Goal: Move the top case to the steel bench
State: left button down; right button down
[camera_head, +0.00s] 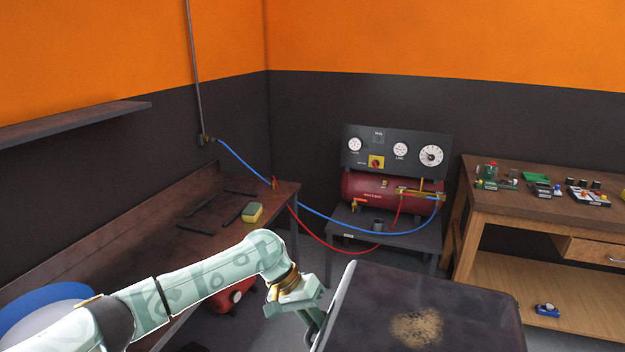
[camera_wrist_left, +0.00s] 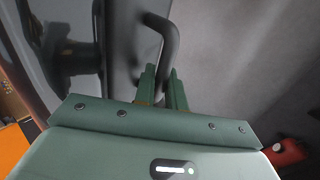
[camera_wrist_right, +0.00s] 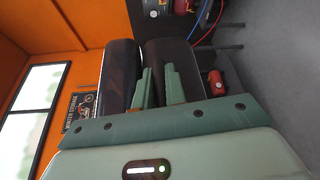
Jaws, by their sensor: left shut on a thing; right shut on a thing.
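The top case (camera_head: 460,300) is a large dark box with a tan worn patch on top and a pale rim on its left side, at the bottom of the head view. My left gripper (camera_head: 318,318) is at its left side. In the left wrist view my left gripper (camera_wrist_left: 162,75) is shut on a dark curved handle (camera_wrist_left: 170,40) beside the case wall. My right gripper (camera_wrist_right: 158,74) shows only in its wrist view, shut between two dark rounded shapes; what it grips is partly hidden. The rust-brown bench (camera_head: 155,213), apparently the steel bench, runs along the left wall.
On the bench are dark bars (camera_head: 200,214), a yellow sponge (camera_head: 252,213) and a blue-and-white round thing (camera_head: 50,305). A red compressor (camera_head: 365,188) with blue and red hoses stands in the corner. A wooden workbench (camera_head: 530,208) with small parts is at right.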

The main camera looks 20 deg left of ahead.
aim_at(174, 260)
jog(key=i+u, duration=0.9)
jog(key=i+l+u, duration=0.25)
jog(key=u, duration=0.2)
jog(key=i+l+u, duration=0.15)
jog(key=i+u, duration=0.35)
jog(key=i+l+u, duration=0.25)
jog(key=u, duration=0.2)
jog(key=i+l+u, duration=0.35)
jog(key=u, duration=0.15)
jog(key=i+l+u, duration=0.25)
jog(key=j, duration=0.1)
